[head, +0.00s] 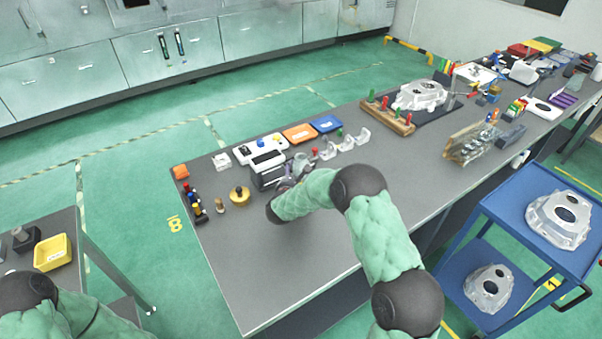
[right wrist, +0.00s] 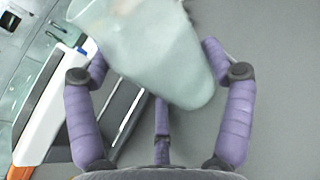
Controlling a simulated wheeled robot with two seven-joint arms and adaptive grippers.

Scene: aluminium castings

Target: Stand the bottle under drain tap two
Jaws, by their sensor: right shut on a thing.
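The bottle (right wrist: 150,50) is pale grey-green and shows large in the right wrist view, its rounded end pointing toward the lower right. My right gripper (right wrist: 155,60), with purple fingers, is shut on it, one finger on each side. In the head view my right gripper (head: 288,184) is over the table beside a dark-fronted box; the bottle is not clearly made out there. Several small pale stands (head: 346,142) with coloured tops are just beyond. I cannot tell which is drain tap two. My left gripper is out of view; only its arm shows at lower left.
The box (head: 268,168) is close to my right gripper. An orange tray (head: 299,133) and a blue tray (head: 326,123) lie behind. A brass round piece (head: 239,196) is to the left. The grey table (head: 285,270) is bare toward the front.

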